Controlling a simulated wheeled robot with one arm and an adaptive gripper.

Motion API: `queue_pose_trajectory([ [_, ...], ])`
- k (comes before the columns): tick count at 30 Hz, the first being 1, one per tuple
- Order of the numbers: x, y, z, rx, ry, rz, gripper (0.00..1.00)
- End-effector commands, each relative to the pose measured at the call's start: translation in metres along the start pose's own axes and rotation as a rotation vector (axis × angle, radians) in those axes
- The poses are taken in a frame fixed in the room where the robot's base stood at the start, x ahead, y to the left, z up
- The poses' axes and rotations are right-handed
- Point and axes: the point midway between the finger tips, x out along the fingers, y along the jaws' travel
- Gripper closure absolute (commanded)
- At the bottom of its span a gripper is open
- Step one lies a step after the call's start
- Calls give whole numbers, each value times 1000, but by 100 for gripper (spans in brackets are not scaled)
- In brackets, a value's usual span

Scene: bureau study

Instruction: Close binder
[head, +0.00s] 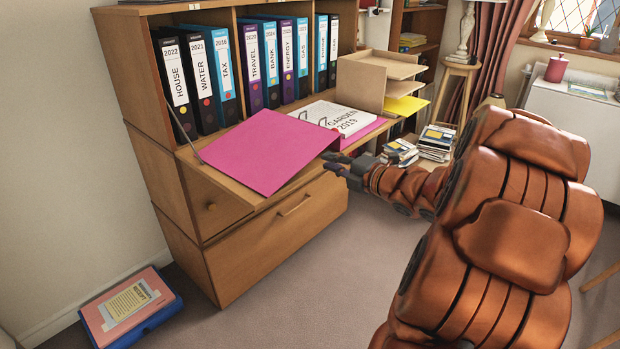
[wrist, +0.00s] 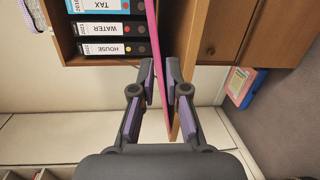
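The pink binder lies open on the fold-down wooden flap in the head view. Its pink cover (head: 262,150) spreads to the left, and white pages titled "GARDEN 2019" (head: 335,119) lie on its right part. My gripper (head: 337,166) is at the near right corner of the cover, by the flap's front edge. In the wrist view my gripper (wrist: 161,78) has its two fingers apart, and the cover (wrist: 152,30) shows edge-on between them. The wooden flap (wrist: 190,75) shows just beyond the right finger. Contact between fingers and cover is unclear.
Several upright labelled binders (head: 225,75) fill the shelf behind the flap. A letter tray (head: 375,75) stands to the right. Stacked books (head: 437,142) are behind my arm. Carpet in front is clear.

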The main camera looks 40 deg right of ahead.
Motion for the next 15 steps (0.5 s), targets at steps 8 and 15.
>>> queue_pose_trajectory([
  [8, -20, -12, -14, -74, 93, 127, 86],
  [15, -8, -9, -18, -80, 103, 138, 86],
])
